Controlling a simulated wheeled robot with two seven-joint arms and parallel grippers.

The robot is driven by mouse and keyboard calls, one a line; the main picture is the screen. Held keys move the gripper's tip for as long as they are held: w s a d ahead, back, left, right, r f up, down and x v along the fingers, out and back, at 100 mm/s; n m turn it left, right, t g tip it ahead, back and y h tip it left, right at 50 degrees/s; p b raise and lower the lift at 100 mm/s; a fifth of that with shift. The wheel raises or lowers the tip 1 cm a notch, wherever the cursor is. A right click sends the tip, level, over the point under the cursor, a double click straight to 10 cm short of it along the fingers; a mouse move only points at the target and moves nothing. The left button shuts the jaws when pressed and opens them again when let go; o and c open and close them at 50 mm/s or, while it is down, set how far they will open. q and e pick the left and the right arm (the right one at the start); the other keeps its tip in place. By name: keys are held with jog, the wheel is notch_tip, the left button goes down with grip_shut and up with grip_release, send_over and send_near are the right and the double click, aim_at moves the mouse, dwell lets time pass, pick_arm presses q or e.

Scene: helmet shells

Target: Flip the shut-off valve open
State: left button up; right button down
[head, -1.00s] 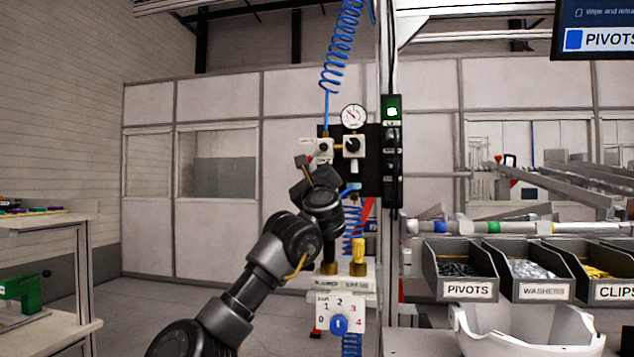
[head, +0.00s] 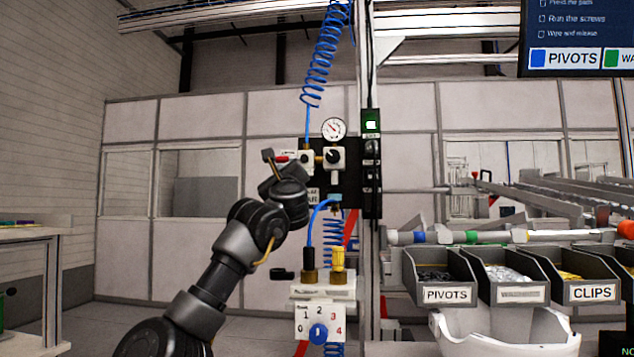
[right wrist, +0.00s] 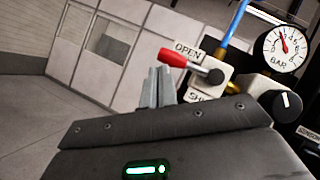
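The shut-off valve (head: 305,161) is a white block on the black panel, with a red-tipped lever (head: 282,158) pointing left. In the right wrist view the red handle (right wrist: 173,58) lies just below the OPEN label (right wrist: 187,49), and the SHUT label (right wrist: 201,97), partly hidden, is below the pivot. My right gripper (head: 268,155) is just left of the handle in the head view. Its grey fingers (right wrist: 158,88) are together and empty, below and left of the handle in the right wrist view. I cannot tell whether they touch it. My left gripper is not in view.
A pressure gauge (head: 333,128) and black knob (head: 333,157) sit right of the valve. Blue hoses run above and below the panel. A numbered selector (head: 318,333) is lower down. Bins (head: 447,295) stand to the right; open floor lies left.

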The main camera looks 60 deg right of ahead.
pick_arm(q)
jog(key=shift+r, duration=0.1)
pick_arm(e)
jog(key=shift+r, duration=0.15)
dwell(0.3)
jog(key=shift+a, duration=0.1)
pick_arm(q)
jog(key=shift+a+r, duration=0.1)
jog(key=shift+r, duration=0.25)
pick_arm(e)
jog(key=v, duration=1)
jog(key=shift+s+a+f, duration=0.15)
jog(key=shift+a+f, duration=0.1)
